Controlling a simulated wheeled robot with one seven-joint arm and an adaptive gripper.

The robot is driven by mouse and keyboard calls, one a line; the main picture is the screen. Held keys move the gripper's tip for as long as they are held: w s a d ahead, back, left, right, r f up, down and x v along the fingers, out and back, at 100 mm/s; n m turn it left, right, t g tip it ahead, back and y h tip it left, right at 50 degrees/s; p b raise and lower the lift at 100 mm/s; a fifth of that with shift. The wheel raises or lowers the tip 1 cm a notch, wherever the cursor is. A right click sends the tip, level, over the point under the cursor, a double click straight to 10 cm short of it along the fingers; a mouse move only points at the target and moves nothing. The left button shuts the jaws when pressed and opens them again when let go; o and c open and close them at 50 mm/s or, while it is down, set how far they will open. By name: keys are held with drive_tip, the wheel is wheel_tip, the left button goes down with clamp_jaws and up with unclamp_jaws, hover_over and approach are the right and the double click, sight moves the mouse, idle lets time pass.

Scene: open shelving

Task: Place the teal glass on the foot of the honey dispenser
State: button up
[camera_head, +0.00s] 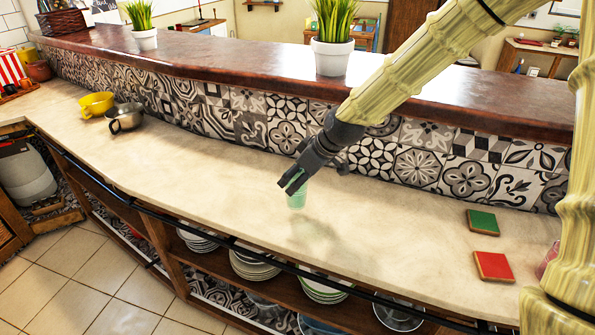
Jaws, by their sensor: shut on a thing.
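The teal glass (297,200) is a small pale green, see-through cup near the middle of the head view. My gripper (293,188) reaches down from the upper right and is shut on the glass, with the dark fingers covering its upper part. The glass appears to hang above the pale counter (200,165), with a soft shadow on the counter below and to its right. I cannot pick out the honey dispenser for certain in this view. A pinkish thing (548,261) at the far right is mostly hidden behind my arm, and I cannot tell what it is.
A green square (482,221) and a red square (493,266) lie on the counter at right. A tiled wall and raised brown ledge (230,68) with potted plants run behind. The counter's middle is clear.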

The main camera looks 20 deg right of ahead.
drive_tip(key=shift+w+d+f+p, duration=0.45)
drive_tip(key=shift+w+f, duration=0.2)
drive_tip(key=shift+w, duration=0.45)
drive_tip(key=shift+w+d+f+p, duration=0.45)
drive_tip(key=shift+w+f, duration=0.25)
drive_tip(key=shift+w, duration=0.45)
drive_tip(key=shift+w+d+f+p, duration=0.35)
drive_tip(key=shift+w+d+f, duration=0.25)
drive_tip(key=shift+w, duration=0.5)
drive_tip(key=shift+a+f, duration=0.1)
drive_tip(key=shift+f, duration=0.1)
drive_tip(key=o, duration=1.1)
drive_tip(key=shift+o, duration=0.2)
